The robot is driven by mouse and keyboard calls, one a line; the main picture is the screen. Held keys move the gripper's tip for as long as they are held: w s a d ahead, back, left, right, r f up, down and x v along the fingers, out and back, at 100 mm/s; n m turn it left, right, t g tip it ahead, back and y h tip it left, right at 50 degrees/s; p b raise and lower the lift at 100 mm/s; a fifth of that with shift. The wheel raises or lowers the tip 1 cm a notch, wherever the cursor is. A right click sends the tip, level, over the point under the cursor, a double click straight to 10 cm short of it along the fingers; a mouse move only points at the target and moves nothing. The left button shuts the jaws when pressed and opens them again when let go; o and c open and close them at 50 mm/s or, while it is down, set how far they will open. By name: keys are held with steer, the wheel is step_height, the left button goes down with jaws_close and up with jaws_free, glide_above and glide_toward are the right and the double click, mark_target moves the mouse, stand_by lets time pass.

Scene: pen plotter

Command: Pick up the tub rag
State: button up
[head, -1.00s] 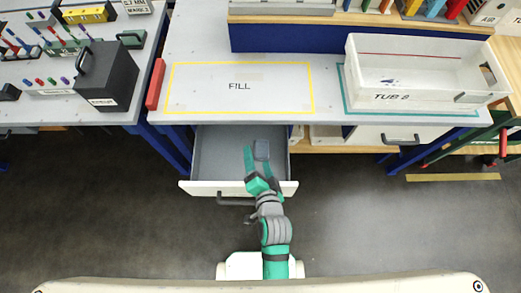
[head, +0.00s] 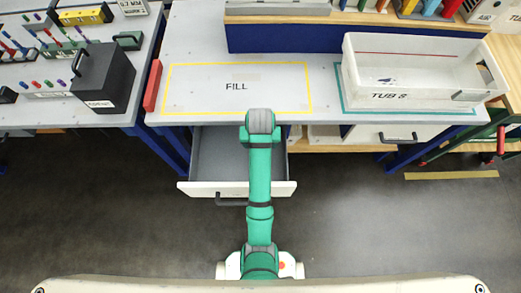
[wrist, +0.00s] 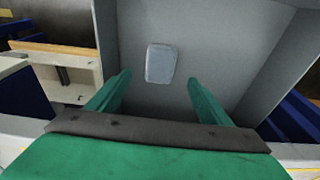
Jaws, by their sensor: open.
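A small flat grey-blue piece with rounded corners (wrist: 161,63), which looks like the folded tub rag, lies on the bottom of the open grey drawer (head: 213,150). In the head view my arm hides it. My gripper (wrist: 158,80) points down into the drawer with its two green fingers spread. In the wrist view the rag shows beyond and between the fingertips, with no contact visible. The jaws are empty. In the head view the fingers are hidden behind my own arm.
The drawer's white front (head: 200,189) and grey side walls surround the space around my gripper. The table (head: 325,75) is above and behind the drawer. White TUB 8 (head: 410,97), with dark marks inside, stands at the right. A black box (head: 103,75) stands at the left.

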steer(key=f, duration=0.2)
steer(key=w+f, duration=0.1)
steer(key=f, duration=0.2)
steer(key=shift+f, duration=0.15)
steer(key=shift+w+a+f, duration=0.1)
steer(key=shift+w+f, duration=0.15)
steer(key=shift+f, duration=0.6)
steer(key=shift+w+d+f, duration=0.1)
steer(key=shift+w+f, duration=0.1)
steer(key=shift+f, duration=0.65)
steer(key=shift+w+a+f, duration=0.1)
steer(key=shift+w+f, duration=0.15)
steer(key=shift+f, duration=0.6)
steer(key=shift+f, duration=0.15)
steer(key=c, duration=1.1)
